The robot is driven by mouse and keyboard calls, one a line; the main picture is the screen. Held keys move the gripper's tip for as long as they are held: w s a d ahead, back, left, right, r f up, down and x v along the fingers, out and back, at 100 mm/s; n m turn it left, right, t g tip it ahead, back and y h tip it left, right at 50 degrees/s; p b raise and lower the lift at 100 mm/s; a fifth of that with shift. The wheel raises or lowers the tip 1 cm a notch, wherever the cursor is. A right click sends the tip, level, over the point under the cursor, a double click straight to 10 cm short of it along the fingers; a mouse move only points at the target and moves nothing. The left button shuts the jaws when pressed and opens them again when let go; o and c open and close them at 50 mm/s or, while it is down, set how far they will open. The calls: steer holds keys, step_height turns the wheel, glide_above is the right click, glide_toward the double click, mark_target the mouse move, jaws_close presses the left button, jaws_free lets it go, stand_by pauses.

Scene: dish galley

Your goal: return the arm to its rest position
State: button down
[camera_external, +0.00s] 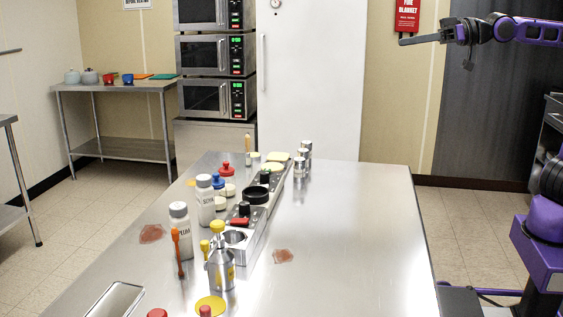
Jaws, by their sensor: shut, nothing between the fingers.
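My purple and black arm (535,31) reaches in from the upper right edge, raised well above the table's height. Its end, my gripper (405,41), points left in front of the beige wall, just below the red fire blanket box. The fingers show as one thin dark bar, shut with nothing held. The gripper is apart from everything on the steel table. Part of my arm is cut off by the right edge of the picture.
The steel table (350,240) holds white bottles (180,228), a metal dispenser (221,268), small canisters (304,152) and other items, mostly on its left half. Its right half is largely clear. A white door (310,80) and stacked ovens (215,55) stand behind.

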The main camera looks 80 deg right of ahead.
steer(key=s+a+f+n+g+h, duration=0.1)
steer(key=s+f+g, duration=0.3)
steer(key=f, duration=0.5)
steer(key=s+a+f+n+g+h, duration=0.15)
steer(key=s+f, duration=0.35)
steer(key=f, duration=0.5)
steer(key=s+f+m+g, duration=0.2)
steer(key=s+f+g, duration=0.2)
steer(key=s, duration=0.7)
steer(key=shift+s+f+p, duration=0.35)
steer(key=shift+s+f, duration=0.05)
steer(key=shift+f, duration=0.55)
